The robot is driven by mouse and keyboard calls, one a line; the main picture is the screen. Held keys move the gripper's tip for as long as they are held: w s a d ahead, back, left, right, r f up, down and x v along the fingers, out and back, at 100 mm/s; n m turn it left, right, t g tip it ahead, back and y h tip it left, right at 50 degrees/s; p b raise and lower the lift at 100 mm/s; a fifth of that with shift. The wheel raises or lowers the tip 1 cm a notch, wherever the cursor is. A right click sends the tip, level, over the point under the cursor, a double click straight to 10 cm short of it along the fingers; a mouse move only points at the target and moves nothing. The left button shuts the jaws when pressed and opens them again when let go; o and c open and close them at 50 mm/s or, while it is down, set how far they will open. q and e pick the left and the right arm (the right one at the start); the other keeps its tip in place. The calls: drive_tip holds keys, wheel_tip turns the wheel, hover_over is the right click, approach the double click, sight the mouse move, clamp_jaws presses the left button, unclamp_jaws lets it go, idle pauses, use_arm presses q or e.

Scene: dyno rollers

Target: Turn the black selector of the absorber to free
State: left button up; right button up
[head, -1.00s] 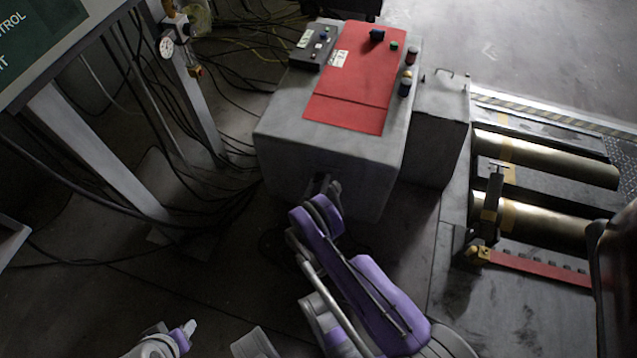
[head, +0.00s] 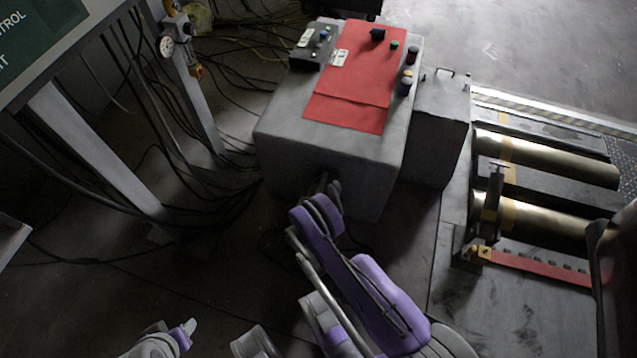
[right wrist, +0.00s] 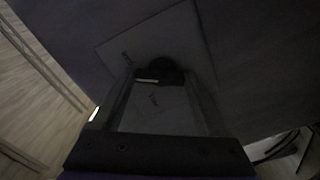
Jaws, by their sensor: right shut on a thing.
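The absorber (head: 335,148) is a grey box with a red top panel, in the middle of the head view. My right gripper (head: 323,184) is at its shaded near face. In the right wrist view, the black selector (right wrist: 159,67) sits on a plate (right wrist: 185,42) with small markings too dim to read. My right gripper (right wrist: 160,83) is shut on the selector, one finger on each side. In the head view the selector is hidden in shadow behind the gripper.
Brass rollers (head: 550,160) and a red toothed bar (head: 540,268) lie to the right. A metal stand with a gauge (head: 167,46) and many loose cables are at the left. Small knobs and buttons sit on the box top.

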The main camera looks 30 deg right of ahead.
drive_tip(key=n, duration=0.7)
drive_tip(key=shift+r, duration=0.1)
drive_tip(key=n, duration=0.4)
drive_tip(key=shift+w, duration=0.1)
drive_tip(key=shift+n, duration=1.9)
drive_tip(key=o, duration=1.3)
drive_tip(key=shift+c, duration=0.2)
drive_tip(key=shift+a, duration=0.2)
